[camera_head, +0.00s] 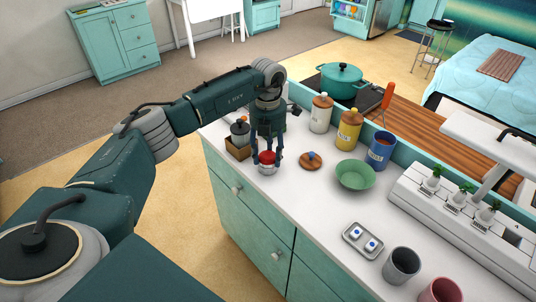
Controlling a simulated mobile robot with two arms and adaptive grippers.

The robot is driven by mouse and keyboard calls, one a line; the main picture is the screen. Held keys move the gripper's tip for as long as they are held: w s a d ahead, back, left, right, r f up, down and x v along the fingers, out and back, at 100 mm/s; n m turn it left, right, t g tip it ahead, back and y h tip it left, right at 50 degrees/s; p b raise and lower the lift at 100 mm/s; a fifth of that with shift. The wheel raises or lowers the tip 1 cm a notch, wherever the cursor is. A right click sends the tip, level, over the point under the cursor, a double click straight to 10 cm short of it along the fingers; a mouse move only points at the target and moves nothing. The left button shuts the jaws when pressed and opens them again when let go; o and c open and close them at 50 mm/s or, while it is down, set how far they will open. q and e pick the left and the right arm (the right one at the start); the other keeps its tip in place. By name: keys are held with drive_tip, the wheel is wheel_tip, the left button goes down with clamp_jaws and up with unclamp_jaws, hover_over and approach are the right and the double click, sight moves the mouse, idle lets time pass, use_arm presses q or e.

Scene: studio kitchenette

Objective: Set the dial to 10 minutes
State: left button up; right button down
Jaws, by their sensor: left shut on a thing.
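The dial looks to be the round kitchen timer (268,168) with a red top and a pale lower body. It stands on the white counter near its front edge. My left gripper (267,158) points straight down over it, with its fingers around the red top, shut on it. The timer's markings are too small to read, so its setting cannot be told. My right gripper is not in view.
A wooden lid with a blue knob (311,160) lies right of the timer. A wooden box (238,150) with shakers stands left. Jars, a green bowl (355,174), a small tray (363,240) and cups stand further along the counter (310,205).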

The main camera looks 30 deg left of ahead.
sight(268, 155)
use_arm(q)
drive_tip(key=o, duration=1.2)
drive_tip(key=shift+r, duration=0.3)
wheel_tip(268, 155, up, 11)
drive_tip(key=shift+r, duration=0.2)
